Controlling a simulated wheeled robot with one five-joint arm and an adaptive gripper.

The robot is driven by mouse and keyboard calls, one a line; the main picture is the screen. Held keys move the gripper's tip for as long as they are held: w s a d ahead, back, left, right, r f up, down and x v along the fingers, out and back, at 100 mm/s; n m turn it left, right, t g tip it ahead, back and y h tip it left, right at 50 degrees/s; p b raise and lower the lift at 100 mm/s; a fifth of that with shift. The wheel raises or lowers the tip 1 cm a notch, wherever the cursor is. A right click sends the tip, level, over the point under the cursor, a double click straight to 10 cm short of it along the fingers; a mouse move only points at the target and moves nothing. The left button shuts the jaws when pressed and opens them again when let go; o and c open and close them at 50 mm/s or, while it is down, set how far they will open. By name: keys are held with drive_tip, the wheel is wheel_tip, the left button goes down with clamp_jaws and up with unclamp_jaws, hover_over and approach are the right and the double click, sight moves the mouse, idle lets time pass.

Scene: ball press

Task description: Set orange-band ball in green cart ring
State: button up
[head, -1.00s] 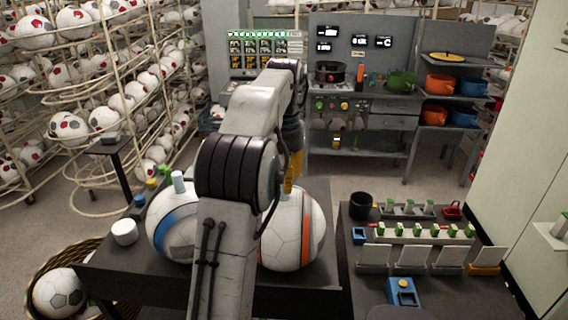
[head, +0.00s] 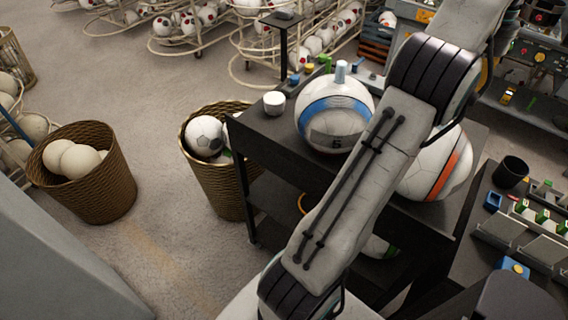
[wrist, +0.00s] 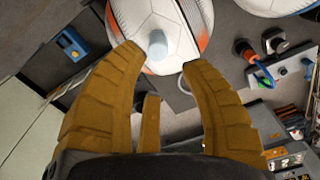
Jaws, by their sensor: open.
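The orange-band ball (head: 447,160) is white with an orange stripe and rests on the dark table, partly hidden by my arm. It also shows at the top of the wrist view (wrist: 140,12), with a pale blue stub (wrist: 157,45) facing the camera. My gripper (wrist: 160,58) has yellow-brown fingers, spread open and empty. The stub appears between the fingertips; I cannot tell whether they touch the ball. The gripper is out of the head view. I cannot make out a green cart ring in either view.
A blue-band ball (head: 336,115) stands left of the orange-band ball. Wicker baskets (head: 105,185) stand on the floor at left. A side bench holds a black cup (head: 510,171). Open floor (head: 170,255) lies left of the table.

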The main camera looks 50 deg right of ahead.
drive_tip(key=shift+w, duration=0.1)
drive_tip(key=w+a+r+n+h, duration=0.1)
drive_tip(key=w+a+n, duration=0.25)
drive_tip(key=w, duration=0.45)
drive_tip(key=w+a+r+n, duration=0.1)
drive_tip(key=w+a+n, duration=0.1)
drive_tip(key=w+a, duration=0.45)
drive_tip(key=w+a+n+t, duration=0.2)
drive_tip(key=w+a+n, duration=0.2)
drive_tip(key=w+a, duration=0.65)
drive_tip(key=a+f+n+t, duration=0.1)
drive_tip(key=a+f+n, duration=0.1)
drive_tip(key=a, duration=0.5)
drive_tip(key=a+f+n, duration=0.2)
drive_tip(key=a+n, duration=0.1)
drive_tip(key=a, duration=0.3)
drive_tip(key=s+a+f+n+t, duration=0.1)
drive_tip(key=s+a+f+n, duration=0.1)
drive_tip(key=a+f, duration=0.2)
drive_tip(key=s+a+f+n+t+y, duration=0.1)
drive_tip(key=s+a+f+n, duration=0.2)
drive_tip(key=a, duration=0.5)
drive_tip(key=shift+s+f+n, duration=0.15)
drive_tip(key=shift+f+n, duration=0.2)
drive_tip(key=shift+f, duration=0.1)
wheel_tip(320, 180, down, 5)
drive_tip(key=b, duration=0.4)
drive_tip(key=shift+r, duration=0.2)
